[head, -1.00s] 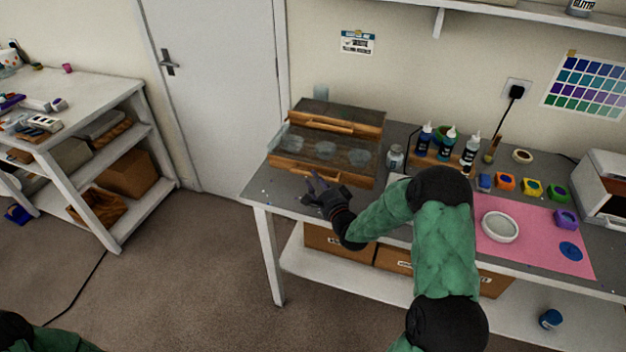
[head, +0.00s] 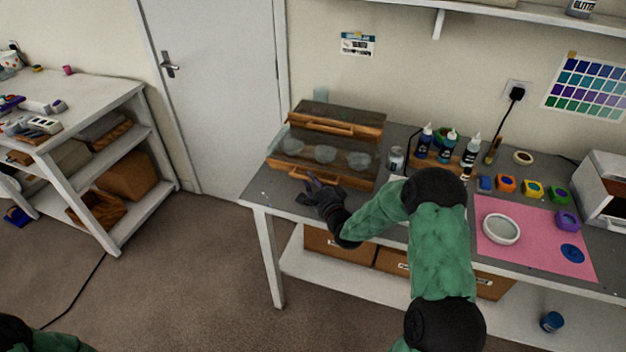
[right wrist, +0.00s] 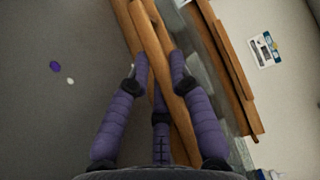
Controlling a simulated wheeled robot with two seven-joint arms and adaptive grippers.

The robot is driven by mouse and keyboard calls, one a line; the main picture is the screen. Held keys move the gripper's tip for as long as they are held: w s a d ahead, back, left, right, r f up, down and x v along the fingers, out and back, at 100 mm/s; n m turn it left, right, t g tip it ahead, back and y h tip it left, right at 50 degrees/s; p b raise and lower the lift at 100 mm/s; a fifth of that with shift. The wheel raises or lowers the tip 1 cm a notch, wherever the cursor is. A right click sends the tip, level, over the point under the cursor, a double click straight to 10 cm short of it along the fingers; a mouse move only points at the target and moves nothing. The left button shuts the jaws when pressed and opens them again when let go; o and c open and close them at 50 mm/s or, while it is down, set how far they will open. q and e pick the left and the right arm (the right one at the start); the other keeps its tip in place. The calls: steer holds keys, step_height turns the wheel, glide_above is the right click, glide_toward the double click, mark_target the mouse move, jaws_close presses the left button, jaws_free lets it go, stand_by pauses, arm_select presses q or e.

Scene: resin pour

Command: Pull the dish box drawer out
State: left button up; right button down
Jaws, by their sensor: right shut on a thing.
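The dish box (head: 352,112) is a wooden box at the left end of the grey workbench, with several round clear dishes (head: 325,153) in the middle of it. The drawer front (head: 352,181) is a wooden strip with a bar handle along the box's near side. My right gripper (head: 312,183) is at this front. In the right wrist view its purple fingers (right wrist: 160,68) are shut on the wooden drawer handle (right wrist: 153,42), with a finger on each side of the bar. My left gripper is out of view.
Glue bottles (head: 448,146) and a small jar (head: 396,158) stand to the right of the box. A pink mat (head: 520,255) holds a white bowl (head: 501,229) further right. A narrow strip of bare bench (head: 268,192) lies in front of the box.

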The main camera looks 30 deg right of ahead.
steer(key=s+a, duration=0.2)
steer(key=a, duration=0.1)
steer(key=s+a, duration=0.5)
steer(key=a, duration=0.1)
steer(key=shift+s+a+f, duration=0.1)
steer(key=shift+s+f, duration=0.05)
steer(key=shift+s, duration=0.25)
steer(key=c, duration=1.4)
jaws_free()
steer(key=shift+o, duration=0.2)
steer(key=shift+s+a, duration=0.1)
steer(key=s, duration=1.2)
steer(key=shift+a, duration=0.45)
